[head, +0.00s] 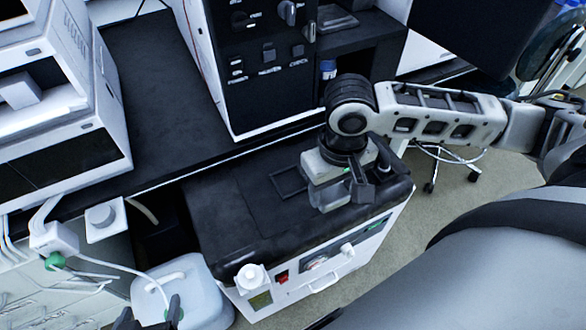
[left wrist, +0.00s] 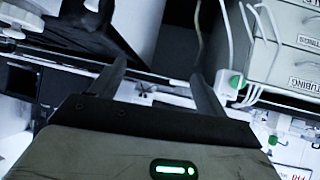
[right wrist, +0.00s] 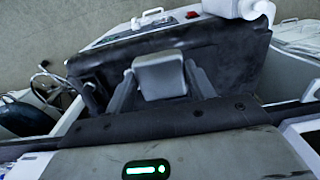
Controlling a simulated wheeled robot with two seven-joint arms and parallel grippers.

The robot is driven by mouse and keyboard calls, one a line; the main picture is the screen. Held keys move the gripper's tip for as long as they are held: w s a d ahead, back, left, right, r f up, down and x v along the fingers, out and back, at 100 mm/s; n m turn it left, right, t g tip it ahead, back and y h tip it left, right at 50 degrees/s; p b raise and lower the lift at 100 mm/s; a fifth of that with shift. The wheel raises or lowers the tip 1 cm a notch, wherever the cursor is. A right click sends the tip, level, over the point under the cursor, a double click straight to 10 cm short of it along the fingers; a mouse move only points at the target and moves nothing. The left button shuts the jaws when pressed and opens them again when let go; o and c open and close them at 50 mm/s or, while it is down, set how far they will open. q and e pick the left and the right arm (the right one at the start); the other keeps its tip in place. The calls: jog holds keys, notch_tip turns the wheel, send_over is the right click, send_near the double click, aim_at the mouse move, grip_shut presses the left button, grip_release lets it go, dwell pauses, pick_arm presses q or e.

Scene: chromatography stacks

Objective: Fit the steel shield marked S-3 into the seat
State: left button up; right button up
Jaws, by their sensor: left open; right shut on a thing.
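A grey metal piece (right wrist: 162,76), which looks like the steel shield, sits between the fingers of my right gripper (right wrist: 160,88). No S-3 mark is readable on it. In the head view my right gripper (head: 340,180) is over the black top of the white unit, with part of the grey piece (head: 328,197) below it. I cannot tell whether the piece touches the top. A dark rectangular frame (head: 288,182) lies just left of the gripper; I cannot tell if it is the seat. My left gripper (head: 150,318) is open and empty at the bottom left; its fingers show in the left wrist view (left wrist: 160,88).
The white unit's black top (head: 225,215) is mostly clear on its left. A white knob (head: 251,278) stands at its front corner. A white container (head: 195,285) is near my left gripper. A tall instrument (head: 265,90) stands behind. Labelled drawers (left wrist: 290,50) show in the left wrist view.

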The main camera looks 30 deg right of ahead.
jog(key=shift+s+d+r, duration=0.1)
jog(key=shift+s+d, duration=0.1)
jog(key=shift+s, duration=0.5)
jog(key=shift+a+f, duration=0.1)
jog(key=shift+f, duration=0.1)
jog(key=w+a+f, duration=0.4)
jog(key=w+a, duration=0.1)
jog(key=w, duration=0.1)
send_over(273, 217)
notch_tip(273, 217, down, 6)
jog(key=shift+r+b, duration=0.15)
jog(key=shift+b, duration=0.3)
jog(key=shift+w+f, duration=0.1)
jog(key=shift+f, duration=1.5)
jog(key=o, duration=1.1)
jog(key=shift+f, duration=0.15)
